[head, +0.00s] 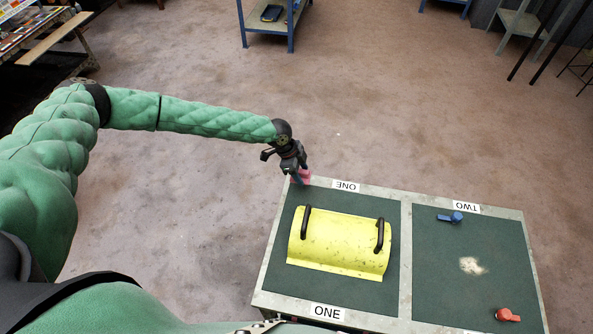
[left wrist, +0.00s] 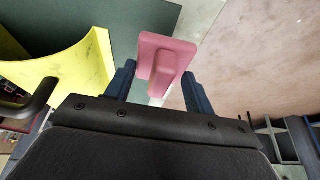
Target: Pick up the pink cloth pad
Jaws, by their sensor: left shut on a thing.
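The pink cloth pad (left wrist: 165,58) shows in the left wrist view as a flat block with a raised grip, between the fingers of my left gripper (left wrist: 158,90). In the head view my left gripper (head: 299,178) is at the far left corner of the table, with part of the pad (head: 306,175) showing beside its fingertips. My left gripper is shut on the pad. Whether the pad touches the table is hard to tell. My right gripper is not in view.
The table (head: 406,240) has two green mats marked ONE and TWO. A yellow curved cover (head: 340,242) with two black handles lies on mat ONE. A blue tool (head: 450,217), a pale powder pile (head: 472,266) and an orange-red tool (head: 507,315) lie on mat TWO.

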